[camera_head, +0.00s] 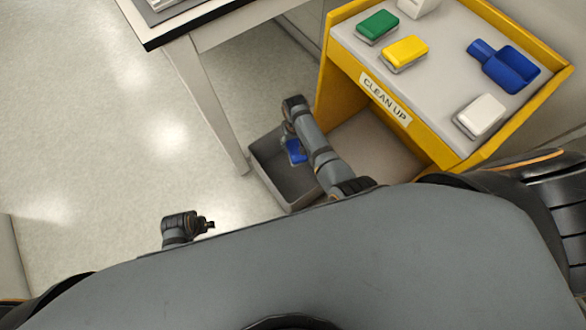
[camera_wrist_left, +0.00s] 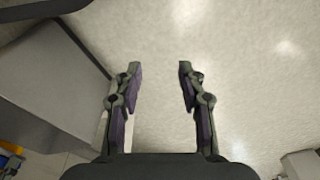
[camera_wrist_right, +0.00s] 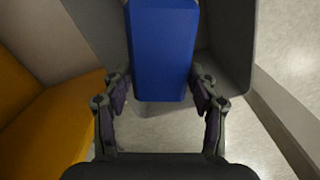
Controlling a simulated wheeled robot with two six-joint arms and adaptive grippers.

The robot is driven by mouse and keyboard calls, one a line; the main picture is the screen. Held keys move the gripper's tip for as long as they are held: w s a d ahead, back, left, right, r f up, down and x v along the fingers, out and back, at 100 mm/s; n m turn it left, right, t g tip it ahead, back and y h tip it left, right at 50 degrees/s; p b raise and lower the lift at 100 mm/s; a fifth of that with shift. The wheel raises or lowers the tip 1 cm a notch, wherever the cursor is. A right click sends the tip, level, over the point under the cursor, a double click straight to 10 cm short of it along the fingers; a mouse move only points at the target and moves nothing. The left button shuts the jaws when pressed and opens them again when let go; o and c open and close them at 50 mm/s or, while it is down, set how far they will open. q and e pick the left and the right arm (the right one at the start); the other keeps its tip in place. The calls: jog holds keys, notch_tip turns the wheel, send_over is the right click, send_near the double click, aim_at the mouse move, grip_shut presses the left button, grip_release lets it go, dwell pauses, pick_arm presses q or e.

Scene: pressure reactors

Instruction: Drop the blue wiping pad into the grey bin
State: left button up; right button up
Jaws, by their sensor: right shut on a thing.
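The blue wiping pad (camera_head: 296,151) is held in my right gripper (camera_head: 291,141). In the right wrist view the pad (camera_wrist_right: 162,50) is between the two fingers, which are shut on its near end. The grey bin (camera_head: 283,192) is an open box on the floor between the table leg and the yellow cart. The pad appears over the bin's opening in the head view; its exact height is unclear. Dark grey bin walls (camera_wrist_right: 235,50) show around the pad in the right wrist view. My left gripper (camera_wrist_left: 160,75) is open and empty, away from the bin.
The yellow cart (camera_head: 435,140), labelled CLEAN UP, stands right of the bin. It carries a green pad (camera_head: 378,24), a yellow pad (camera_head: 404,50), a white pad (camera_head: 481,115) and a blue scoop (camera_head: 507,68). A table leg (camera_head: 212,105) is close left; open floor lies beyond.

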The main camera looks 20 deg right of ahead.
notch_tip(320, 180, down, 2)
jog(key=shift+f+b, duration=0.25)
jog(key=shift+b, duration=0.95)
pick_arm(q)
jog(key=d+r+t+h+b, duration=0.1)
jog(key=d+r+b, duration=0.2)
jog(key=r, duration=0.5)
jog(key=shift+w+d, duration=0.35)
pick_arm(e)
notch_tip(320, 180, down, 3)
jog(key=o, duration=1.2)
jog(key=shift+r, duration=0.1)
